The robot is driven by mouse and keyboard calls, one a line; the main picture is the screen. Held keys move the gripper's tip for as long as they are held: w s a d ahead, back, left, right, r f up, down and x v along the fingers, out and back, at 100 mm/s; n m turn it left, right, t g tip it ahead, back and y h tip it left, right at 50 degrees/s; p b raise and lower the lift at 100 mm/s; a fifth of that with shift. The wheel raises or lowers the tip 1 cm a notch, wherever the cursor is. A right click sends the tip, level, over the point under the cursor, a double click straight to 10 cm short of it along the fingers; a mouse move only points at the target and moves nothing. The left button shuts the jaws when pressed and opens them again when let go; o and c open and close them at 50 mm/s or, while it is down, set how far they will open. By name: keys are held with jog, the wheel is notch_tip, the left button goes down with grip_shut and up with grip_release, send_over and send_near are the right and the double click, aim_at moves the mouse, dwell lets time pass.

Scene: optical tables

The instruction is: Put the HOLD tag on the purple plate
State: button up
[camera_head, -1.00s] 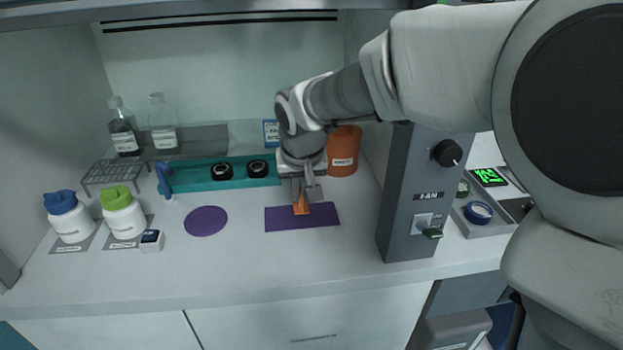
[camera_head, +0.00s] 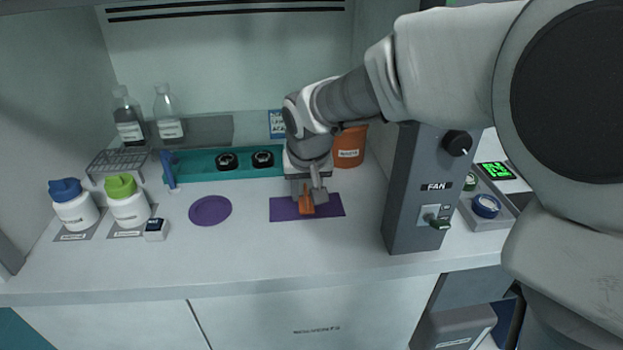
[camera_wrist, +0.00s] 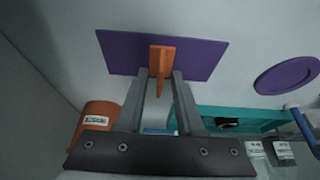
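An orange tag (camera_head: 306,204), its lettering not readable, is at a purple rectangular plate (camera_head: 333,206) on the bench. My gripper (camera_head: 309,192) is low over this plate, with its fingers on either side of the tag. In the wrist view the tag (camera_wrist: 161,62) shows between the fingertips (camera_wrist: 160,76), in front of the rectangular plate (camera_wrist: 205,55). Its narrow stem has slim gaps beside it, and whether the fingers press on it is unclear. Contact between tag and plate is also unclear. A round purple disc (camera_head: 210,210) lies to the left, with nothing on it.
A teal tray (camera_head: 205,168) with two black round pieces lies behind. An orange container (camera_head: 349,148) stands behind right, and a grey FAN post (camera_head: 408,210) right. Two white bottles with blue (camera_head: 75,208) and green (camera_head: 128,205) caps stand left. The front bench is clear.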

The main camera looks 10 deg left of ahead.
jog(key=shift+r, duration=0.3)
jog(key=p+v, duration=0.3)
jog(key=v, duration=0.8)
jog(key=shift+r, duration=0.35)
jog(key=shift+s, duration=0.2)
